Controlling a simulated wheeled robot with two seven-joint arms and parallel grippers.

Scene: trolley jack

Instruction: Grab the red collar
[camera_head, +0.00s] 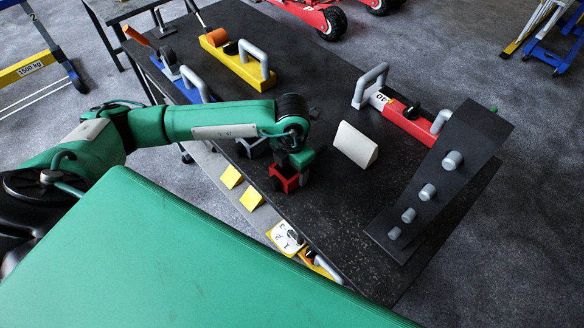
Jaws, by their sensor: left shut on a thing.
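The red collar (284,180) is a small red block with a dark middle, near the front edge of the dark tabletop (320,220). My left gripper (294,166), with green fingers, comes down over it from above and is shut on it. The fingers hide part of the collar, and I cannot tell whether it touches the tabletop. My right gripper is not in view.
A white wedge (355,144) stands right of the gripper. A black board with grey pegs (440,180) stands at the table's right end. Red (408,121), yellow (236,64) and blue (196,84) handled pieces lie farther back. Yellow wedges (231,177) sit lower, in front.

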